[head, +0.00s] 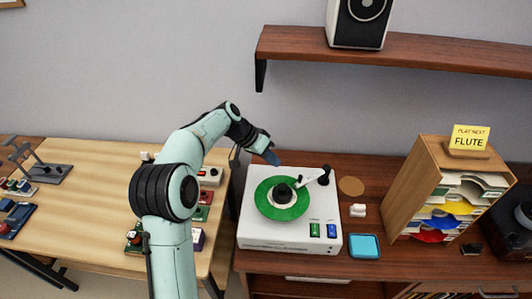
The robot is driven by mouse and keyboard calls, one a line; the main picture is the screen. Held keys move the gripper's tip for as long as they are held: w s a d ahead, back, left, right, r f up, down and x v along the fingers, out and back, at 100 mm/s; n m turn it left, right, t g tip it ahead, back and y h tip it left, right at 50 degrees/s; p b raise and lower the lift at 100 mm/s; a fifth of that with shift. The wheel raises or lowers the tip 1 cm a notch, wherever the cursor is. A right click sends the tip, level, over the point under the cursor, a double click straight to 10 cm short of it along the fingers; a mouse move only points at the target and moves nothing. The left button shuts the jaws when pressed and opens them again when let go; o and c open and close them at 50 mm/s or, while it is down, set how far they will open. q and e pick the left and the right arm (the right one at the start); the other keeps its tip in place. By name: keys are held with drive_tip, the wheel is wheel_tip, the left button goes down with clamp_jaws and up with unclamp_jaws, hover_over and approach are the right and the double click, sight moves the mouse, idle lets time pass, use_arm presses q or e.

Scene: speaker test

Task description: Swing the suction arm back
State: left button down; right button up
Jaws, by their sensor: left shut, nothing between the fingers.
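A white record machine (312,205) stands on the brown cabinet with a green record (262,205) on it. A black knob-like clamp (282,193) sits at the record's centre. The suction arm (310,178) is a short white arm that runs from a black post (324,174) at the machine's back right, leftward over the record's edge. Whether its tip touches the record is too small to tell. My left gripper (273,158) is shut and empty, just behind the machine's back left, apart from the suction arm. My right gripper is not in view.
Green and blue switches (323,230) are on the machine's front right. A blue tray (364,246), a brown disc (351,186) and a small white item (357,210) lie to its right. A wooden record rack (412,185) stands further right. A shelf (400,52) with a speaker (358,22) hangs above.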

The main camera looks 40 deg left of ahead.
use_arm(q)
drive_tip(key=x, duration=0.4)
drive_tip(key=shift+d+r, duration=0.1)
drive_tip(key=shift+d, duration=1.85)
